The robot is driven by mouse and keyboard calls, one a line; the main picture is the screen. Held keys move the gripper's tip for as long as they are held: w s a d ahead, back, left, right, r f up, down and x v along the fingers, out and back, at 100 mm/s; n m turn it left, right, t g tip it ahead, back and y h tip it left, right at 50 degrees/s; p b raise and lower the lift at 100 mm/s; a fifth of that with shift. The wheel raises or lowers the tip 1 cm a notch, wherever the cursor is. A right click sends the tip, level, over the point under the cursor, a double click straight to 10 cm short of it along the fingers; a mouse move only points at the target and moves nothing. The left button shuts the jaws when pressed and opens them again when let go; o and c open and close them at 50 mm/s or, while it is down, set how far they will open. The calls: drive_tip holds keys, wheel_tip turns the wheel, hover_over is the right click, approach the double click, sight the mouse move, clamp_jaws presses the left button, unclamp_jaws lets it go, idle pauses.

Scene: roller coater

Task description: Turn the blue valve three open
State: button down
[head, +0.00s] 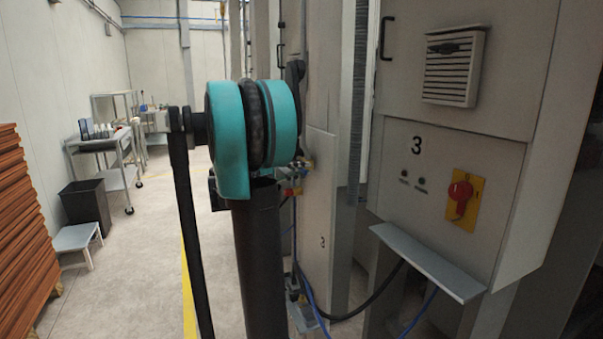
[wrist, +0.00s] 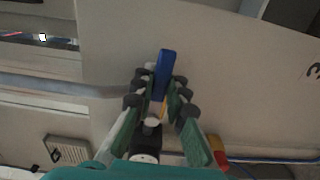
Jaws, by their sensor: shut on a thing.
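The blue valve handle (wrist: 167,64) shows in the wrist view as a short flat blue lever pointing up the picture. My gripper (wrist: 159,90) is shut on the handle, with a green and black finger on each side of it. The handle's far end sticks out past the fingertips. The valve body is mostly hidden behind the fingers; a small yellow part shows between them. In the head view my teal and black arm hides the gripper and the blue handle.
A grey pipe (wrist: 60,87) runs in from the left toward the fingers. In the head view, a cabinet marked 3 carries a red rotary switch (head: 461,196) and a projecting grey ledge (head: 430,262). Brass and red fittings (head: 292,184) show beside my arm.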

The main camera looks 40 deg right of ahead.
drive_tip(key=shift+r+n, duration=0.15)
drive_tip(key=shift+n, duration=0.25)
drive_tip(key=c, duration=1.5)
unclamp_jaws()
drive_tip(key=shift+a, duration=0.1)
drive_tip(key=v, duration=1.2)
drive_tip(key=s+a+f+n+t+y, duration=0.2)
drive_tip(key=s+f+t+y, duration=0.25)
drive_tip(key=f, duration=0.85)
drive_tip(key=s+a+f+t+y, duration=0.2)
drive_tip(key=s+a+f+y, duration=0.4)
drive_tip(key=a+f, duration=0.4)
drive_tip(key=s+a+f+t+y, duration=0.2)
drive_tip(key=s+a+f+y, duration=0.3)
drive_tip(key=a+f, duration=0.5)
drive_tip(key=shift+s+a+f+y, duration=0.4)
drive_tip(key=shift+a+y, duration=0.55)
drive_tip(key=shift+a, duration=0.3)
